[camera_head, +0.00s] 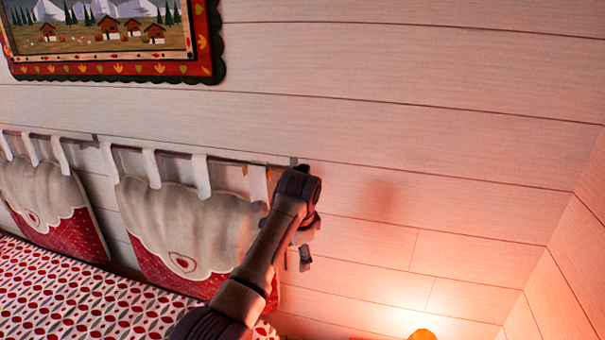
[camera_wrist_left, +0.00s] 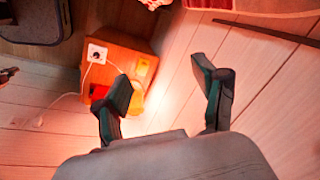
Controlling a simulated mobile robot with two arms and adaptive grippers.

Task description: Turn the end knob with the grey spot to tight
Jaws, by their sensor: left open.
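A thin rod (camera_head: 230,157) runs along the plank wall and carries the hanging cushions; its right end lies beside my left wrist. The rod also shows in the left wrist view (camera_wrist_left: 265,33), at the upper right. I cannot make out an end knob or a grey spot; my arm covers part of that area in the head view. My left gripper (camera_head: 304,245) is in front of the wall, just right of the right cushion (camera_head: 175,225). In the left wrist view its two fingers (camera_wrist_left: 162,84) are spread, with nothing between them. My right gripper is not in view.
A glowing yellow lamp (camera_head: 422,335) stands low at the right, by a wooden nightstand (camera_wrist_left: 125,60) with a white socket (camera_wrist_left: 97,53). A patterned bed cover (camera_head: 70,290) is at the lower left. A framed picture (camera_head: 110,40) hangs above. The wall right of the gripper is clear.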

